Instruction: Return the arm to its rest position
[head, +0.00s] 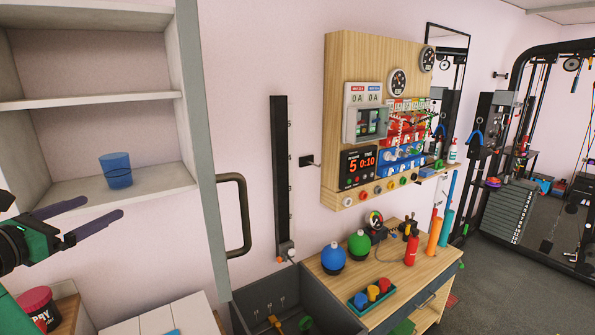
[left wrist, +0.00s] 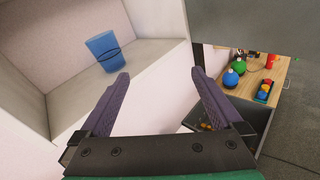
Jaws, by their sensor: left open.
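My left gripper (head: 92,216) comes in at the left edge of the head view, with its two dark purple fingers apart and nothing between them. It is in front of and below the open shelf unit (head: 95,101). In the left wrist view the same gripper (left wrist: 160,83) is open and empty. A blue cup (head: 116,172) stands upright on the lower shelf, beyond the fingers and apart from them. The cup also shows in the left wrist view (left wrist: 104,52), at the upper left. My right gripper is in neither view.
An open grey cabinet door (head: 204,140) with a dark handle (head: 243,215) stands right of the shelves. A wooden desk (head: 398,288) holds a blue ball (head: 333,256) and a green ball (head: 359,243). A grey open box (head: 285,295) sits at the bottom middle.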

